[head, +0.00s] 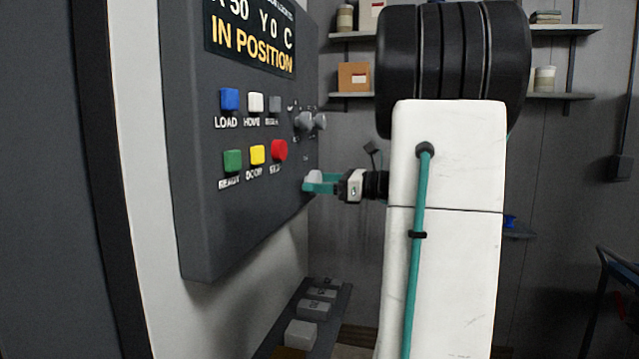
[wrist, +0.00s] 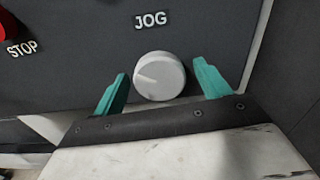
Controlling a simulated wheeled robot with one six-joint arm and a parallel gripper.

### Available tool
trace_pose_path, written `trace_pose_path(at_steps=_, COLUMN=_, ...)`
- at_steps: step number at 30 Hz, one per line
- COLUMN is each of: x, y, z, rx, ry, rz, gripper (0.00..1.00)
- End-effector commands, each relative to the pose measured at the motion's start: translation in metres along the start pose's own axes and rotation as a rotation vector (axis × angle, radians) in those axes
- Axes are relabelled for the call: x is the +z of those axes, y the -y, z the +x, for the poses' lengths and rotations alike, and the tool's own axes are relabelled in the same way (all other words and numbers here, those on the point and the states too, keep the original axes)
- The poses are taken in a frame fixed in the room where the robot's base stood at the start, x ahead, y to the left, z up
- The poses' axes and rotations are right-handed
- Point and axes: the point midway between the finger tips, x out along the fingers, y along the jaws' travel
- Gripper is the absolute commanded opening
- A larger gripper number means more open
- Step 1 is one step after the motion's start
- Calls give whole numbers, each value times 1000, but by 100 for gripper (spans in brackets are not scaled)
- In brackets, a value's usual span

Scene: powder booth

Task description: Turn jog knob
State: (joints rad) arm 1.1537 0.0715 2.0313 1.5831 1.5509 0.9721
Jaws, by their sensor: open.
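The jog knob (wrist: 159,76) is a round white dial with a thin dark pointer line, set on the dark panel below the word JOG in the wrist view. The line points to the left and slightly up. In the head view the knob (head: 314,177) shows at the panel's lower right, partly hidden by a finger. My gripper (wrist: 160,84) has teal fingers, one on each side of the knob, with a visible gap on both sides. It is open and holds nothing. In the head view my gripper (head: 322,184) reaches the panel from the right.
The control panel (head: 200,225) carries a display reading IN POSITION, several coloured buttons and a grey rotary switch (head: 305,122) above the jog knob. The red STOP button (head: 279,150) is left of the knob. Shelves (head: 350,95) stand behind. Grey blocks (head: 300,333) lie below.

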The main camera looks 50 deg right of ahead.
Motion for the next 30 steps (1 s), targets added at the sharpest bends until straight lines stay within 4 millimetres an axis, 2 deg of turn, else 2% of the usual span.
trace_pose_path(at_steps=9, x=0, y=1, z=-52, rx=-6, ry=-1, rz=0, gripper=75)
trace_pose_path(at_steps=13, x=0, y=1, z=-67, rx=-4, ry=-1, rz=-1, gripper=75)
trace_pose_path(at_steps=18, x=0, y=1, z=-73, rx=-2, ry=-1, rz=0, gripper=75)
trace_pose_path(at_steps=30, x=0, y=1, z=-73, rx=-2, ry=0, rz=0, gripper=75)
